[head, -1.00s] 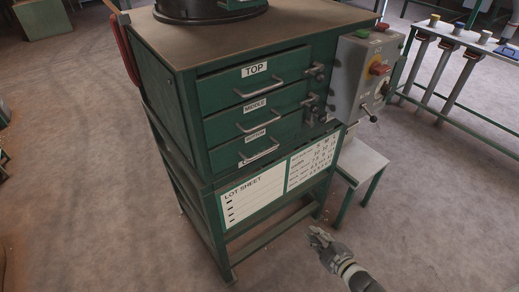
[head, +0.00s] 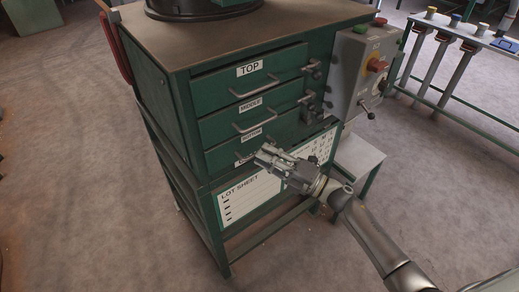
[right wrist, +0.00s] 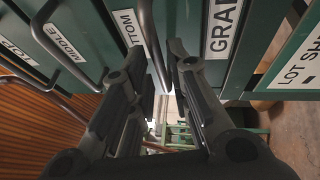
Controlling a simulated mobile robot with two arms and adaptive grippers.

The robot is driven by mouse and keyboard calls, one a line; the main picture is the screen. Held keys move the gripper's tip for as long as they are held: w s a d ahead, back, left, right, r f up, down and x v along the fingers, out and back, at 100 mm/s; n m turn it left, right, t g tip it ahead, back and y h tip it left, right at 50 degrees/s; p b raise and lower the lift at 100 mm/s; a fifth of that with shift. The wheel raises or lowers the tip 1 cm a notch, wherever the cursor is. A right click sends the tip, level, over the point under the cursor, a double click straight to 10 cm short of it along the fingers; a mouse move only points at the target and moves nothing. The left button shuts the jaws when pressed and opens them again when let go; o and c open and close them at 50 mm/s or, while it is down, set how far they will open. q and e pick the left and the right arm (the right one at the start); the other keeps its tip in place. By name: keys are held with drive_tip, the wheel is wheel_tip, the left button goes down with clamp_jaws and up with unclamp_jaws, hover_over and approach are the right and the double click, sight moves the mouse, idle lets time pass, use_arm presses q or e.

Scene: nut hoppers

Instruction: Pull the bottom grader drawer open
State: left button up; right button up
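The green grader cabinet (head: 160,100) has three drawers with bar handles. The top drawer (head: 220,92), middle drawer (head: 215,127) and bottom drawer (head: 220,156) all look shut in the head view. My right gripper (head: 262,155) is at the bottom drawer's front and hides most of its handle. In the right wrist view, the bottom handle (right wrist: 148,28) runs down between the two fingers of the open right gripper (right wrist: 162,75). Contact with either finger cannot be told. My left gripper is not in view.
A grey control box (head: 366,70) with buttons and a lever juts from the cabinet's right side. A LOT SHEET board (head: 240,200) sits below the drawers. A small side table (head: 358,155) stands to the right. The floor in front is clear.

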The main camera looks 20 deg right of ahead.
drive_tip(key=shift+x, duration=1.35)
clamp_jaws()
